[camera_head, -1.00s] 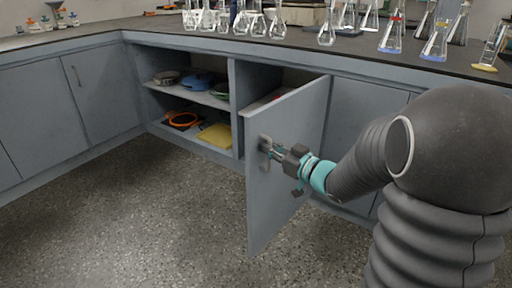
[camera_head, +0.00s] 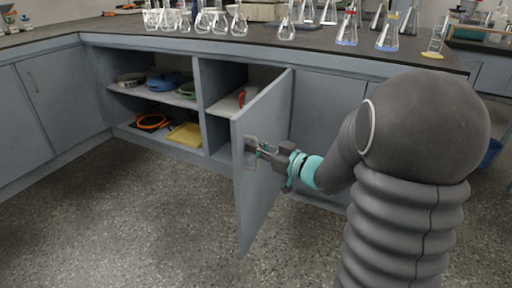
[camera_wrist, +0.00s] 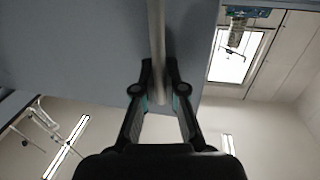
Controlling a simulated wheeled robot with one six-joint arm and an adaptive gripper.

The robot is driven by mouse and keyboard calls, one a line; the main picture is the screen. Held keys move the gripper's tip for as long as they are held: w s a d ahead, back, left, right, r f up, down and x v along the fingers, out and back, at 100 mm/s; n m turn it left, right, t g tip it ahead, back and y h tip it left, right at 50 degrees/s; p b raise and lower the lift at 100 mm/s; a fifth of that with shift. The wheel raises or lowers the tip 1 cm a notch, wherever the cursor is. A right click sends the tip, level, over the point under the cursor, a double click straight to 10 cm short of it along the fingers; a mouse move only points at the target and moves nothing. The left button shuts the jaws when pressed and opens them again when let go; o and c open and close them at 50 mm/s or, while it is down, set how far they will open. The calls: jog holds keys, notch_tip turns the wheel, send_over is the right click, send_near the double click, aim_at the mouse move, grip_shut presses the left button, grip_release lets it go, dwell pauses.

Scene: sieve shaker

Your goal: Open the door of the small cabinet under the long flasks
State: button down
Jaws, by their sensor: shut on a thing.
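The cabinet door (camera_head: 266,160) is a grey-blue panel standing ajar, swung out from the counter front, under the glass flasks. It bears a metal bar handle (camera_head: 250,160). My gripper (camera_head: 262,150) is shut on the handle. In the wrist view my gripper's two fingers (camera_wrist: 158,90) close around the handle bar (camera_wrist: 157,45), with the door panel (camera_wrist: 80,50) behind it. Inside the cabinet a shelf (camera_head: 226,106) and a red item (camera_head: 243,97) show past the door. The rest of the interior is hidden by the door.
Several conical flasks (camera_head: 287,24) stand on the dark countertop (camera_head: 120,28) above. Left of the door is an open compartment with pans (camera_head: 162,82), an orange ring (camera_head: 150,121) and a yellow item (camera_head: 186,134). The speckled floor (camera_head: 130,210) in front is clear.

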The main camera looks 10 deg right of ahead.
jog(key=c, duration=1.5)
grip_release()
jog(key=shift+r, duration=0.2)
jog(key=shift+f, duration=0.1)
jog(key=v, duration=1.2)
